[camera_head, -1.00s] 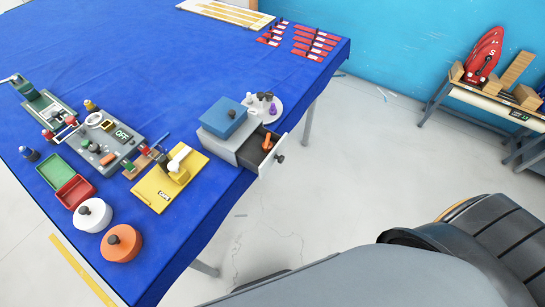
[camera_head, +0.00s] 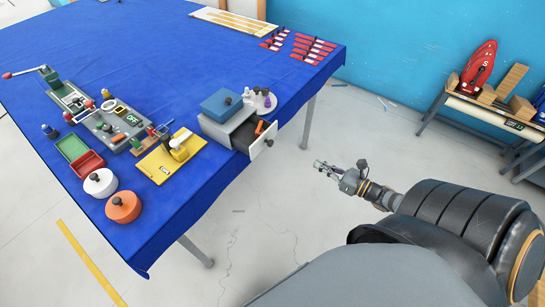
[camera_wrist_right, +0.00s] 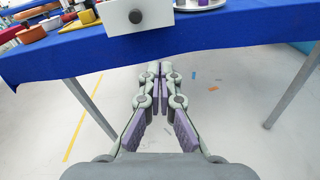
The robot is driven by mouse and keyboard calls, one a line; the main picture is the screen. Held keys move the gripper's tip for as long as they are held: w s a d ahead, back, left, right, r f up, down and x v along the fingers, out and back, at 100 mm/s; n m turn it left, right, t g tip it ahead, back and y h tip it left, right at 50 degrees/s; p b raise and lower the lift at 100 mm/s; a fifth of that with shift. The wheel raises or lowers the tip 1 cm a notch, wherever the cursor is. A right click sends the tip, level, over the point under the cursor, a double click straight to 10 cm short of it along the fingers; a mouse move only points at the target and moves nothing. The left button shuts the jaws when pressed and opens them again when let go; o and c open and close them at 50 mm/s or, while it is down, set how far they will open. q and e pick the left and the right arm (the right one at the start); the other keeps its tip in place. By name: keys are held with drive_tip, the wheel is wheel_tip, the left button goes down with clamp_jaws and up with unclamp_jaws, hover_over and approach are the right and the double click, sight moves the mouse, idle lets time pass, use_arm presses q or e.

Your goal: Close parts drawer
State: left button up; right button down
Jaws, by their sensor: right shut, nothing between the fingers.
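The parts drawer (camera_head: 262,141) sticks out of a grey cabinet (camera_head: 222,127) at the table's right edge. It is open, with a dark knob on its light front and an orange item (camera_head: 260,128) inside. In the right wrist view the drawer front (camera_wrist_right: 135,17) and its knob show at the top, above and ahead of the fingers. My right gripper (camera_head: 318,165) is to the right of the drawer, off the table's edge, apart from it. It is shut and empty; its fingertips (camera_wrist_right: 158,66) meet in the right wrist view. My left gripper is not in view.
A blue box (camera_head: 221,103) sits on the cabinet, with a round tray of small bottles (camera_head: 258,99) behind. A yellow board (camera_head: 170,153), round pots and a grey machine stand to the left. Open floor lies between table and side bench (camera_head: 490,108).

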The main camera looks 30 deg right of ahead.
wheel_tip(320, 180, up, 3)
drive_tip(key=a+n+y, duration=0.2)
drive_tip(key=a+n, duration=0.1)
drive_tip(key=b, duration=0.5)
approach(272, 143)
drive_tip(key=x, duration=0.5)
drive_tip(key=shift+w+a+f, duration=0.1)
drive_tip(key=shift+w+a, duration=0.05)
drive_tip(key=shift+w, duration=0.3)
drive_tip(key=shift+w+a+f, duration=0.1)
drive_tip(key=shift+w+a, duration=0.05)
drive_tip(key=shift+w, duration=0.25)
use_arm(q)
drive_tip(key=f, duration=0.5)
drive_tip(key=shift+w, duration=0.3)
